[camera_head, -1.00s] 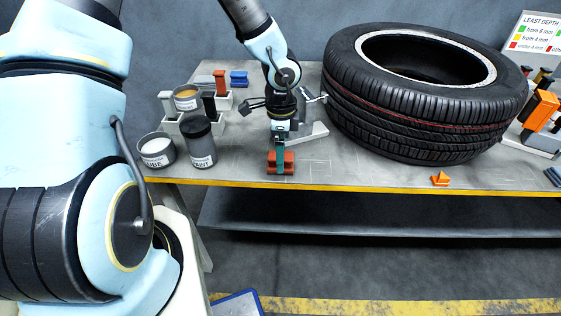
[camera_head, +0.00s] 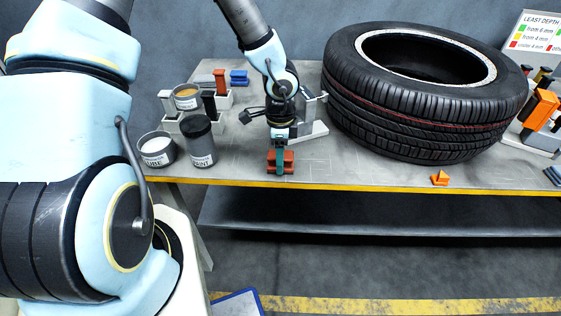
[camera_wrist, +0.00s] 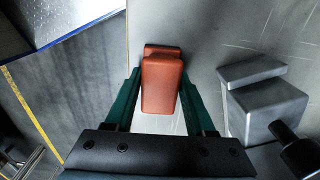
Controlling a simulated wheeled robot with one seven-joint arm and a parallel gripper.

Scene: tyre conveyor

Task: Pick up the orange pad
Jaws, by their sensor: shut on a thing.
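The orange pad is a small reddish-orange block (camera_head: 288,157) near the table's front edge, left of the tyre in the head view. It also shows in the wrist view as an orange block (camera_wrist: 160,82) with a raised part at its far end. My gripper (camera_head: 280,168) points down over it. In the wrist view, its two green fingers (camera_wrist: 160,100) lie along the left and right sides of the pad and are shut on it. The pad appears to be at table height; I cannot tell whether it touches the surface.
A large tyre (camera_head: 425,110) lies on the table (camera_head: 345,172) to the right. Labelled cans (camera_head: 200,142) and a grey holder (camera_head: 222,101) stand to the left. A grey block (camera_wrist: 262,105) stands close right of my gripper. A small orange wedge (camera_head: 439,179) lies at the front edge.

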